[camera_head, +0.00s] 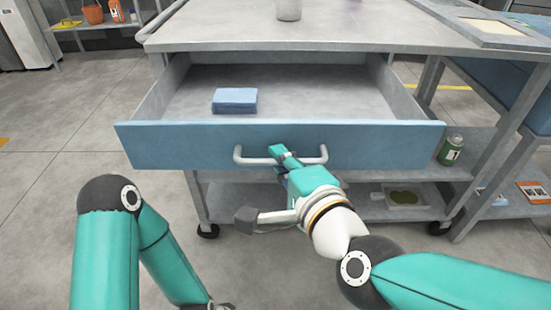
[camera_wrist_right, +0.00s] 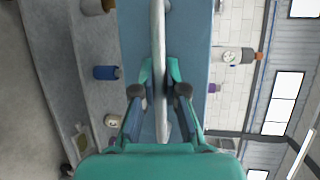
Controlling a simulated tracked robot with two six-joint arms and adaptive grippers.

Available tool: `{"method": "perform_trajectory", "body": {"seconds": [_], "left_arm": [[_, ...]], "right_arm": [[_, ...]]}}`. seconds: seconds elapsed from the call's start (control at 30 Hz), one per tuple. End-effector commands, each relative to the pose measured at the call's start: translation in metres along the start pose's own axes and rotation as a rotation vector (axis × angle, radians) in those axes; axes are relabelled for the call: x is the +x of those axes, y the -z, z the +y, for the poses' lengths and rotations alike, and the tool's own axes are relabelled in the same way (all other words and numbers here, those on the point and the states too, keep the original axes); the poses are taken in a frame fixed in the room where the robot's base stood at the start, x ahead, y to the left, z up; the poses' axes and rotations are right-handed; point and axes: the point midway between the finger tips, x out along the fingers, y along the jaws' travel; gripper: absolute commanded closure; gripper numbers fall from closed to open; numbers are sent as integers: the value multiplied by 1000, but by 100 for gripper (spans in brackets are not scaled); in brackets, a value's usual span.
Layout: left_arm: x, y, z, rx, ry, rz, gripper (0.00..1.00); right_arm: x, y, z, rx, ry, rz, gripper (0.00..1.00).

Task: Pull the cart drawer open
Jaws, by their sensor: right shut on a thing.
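The cart drawer (camera_head: 190,147) has a blue front and a grey inside, and it stands well out from the cart below the grey top. The drawer's pale bar handle (camera_head: 252,161) is on the middle of the front. My right gripper (camera_head: 285,155) is at the handle, and in the right wrist view its two fingers (camera_wrist_right: 160,95) are shut on either side of the bar handle (camera_wrist_right: 158,40). My left arm shows at the lower left of the head view, but its gripper is not in view.
A green bottle (camera_head: 451,149) and a tray (camera_head: 404,196) stand on the cart's lower shelves (camera_head: 365,208). A grey cup (camera_head: 288,9) is on the cart top (camera_head: 230,32). Another bench stands close on the right. The floor (camera_head: 45,150) at the left is clear.

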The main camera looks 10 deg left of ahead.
Motion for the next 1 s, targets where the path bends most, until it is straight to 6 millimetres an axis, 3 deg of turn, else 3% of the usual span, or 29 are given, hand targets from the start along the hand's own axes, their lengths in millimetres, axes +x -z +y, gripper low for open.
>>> {"method": "perform_trajectory", "body": {"seconds": [0.2,0.23,0.3,0.63,1.0], "left_arm": [[0,0,0,0,0,0,60],[0,0,0,0,0,0,60],[0,0,0,0,0,0,60],[0,0,0,0,0,0,60],[0,0,0,0,0,0,60]], "right_arm": [[2,1,4,6,-9,3,100],[2,1,4,6,-9,2,86],[3,0,4,5,-9,0,78],[0,-3,1,3,-3,-7,78],[-50,-2,2,4,-1,-8,78]]}}
